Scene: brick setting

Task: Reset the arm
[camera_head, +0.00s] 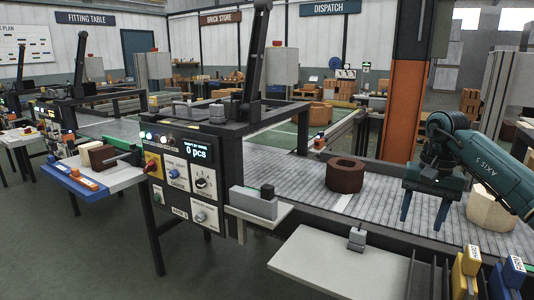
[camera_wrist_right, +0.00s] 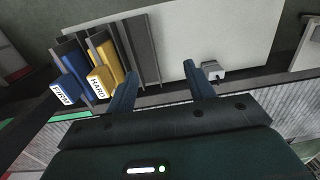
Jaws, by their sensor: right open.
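My right gripper (camera_head: 422,224) comes in from the right on a teal arm in the head view. Its two dark blue fingers point down over the near side of the grey conveyor (camera_head: 300,158), apart and empty. In the right wrist view the open fingers (camera_wrist_right: 156,82) show with nothing between them. A brown brick with a hole (camera_head: 345,175) sits on the conveyor to the gripper's left. A cream block (camera_head: 490,208) sits on the conveyor to its right, partly hidden by my arm. My left gripper does not show.
A white shelf (camera_head: 335,265) with a small grey metal piece (camera_head: 357,238) lies in front of the conveyor. Blue and yellow labelled blocks stand in a rack (camera_head: 466,272) at the lower right. A control panel (camera_head: 190,175) stands left. An orange post (camera_head: 402,110) rises behind the gripper.

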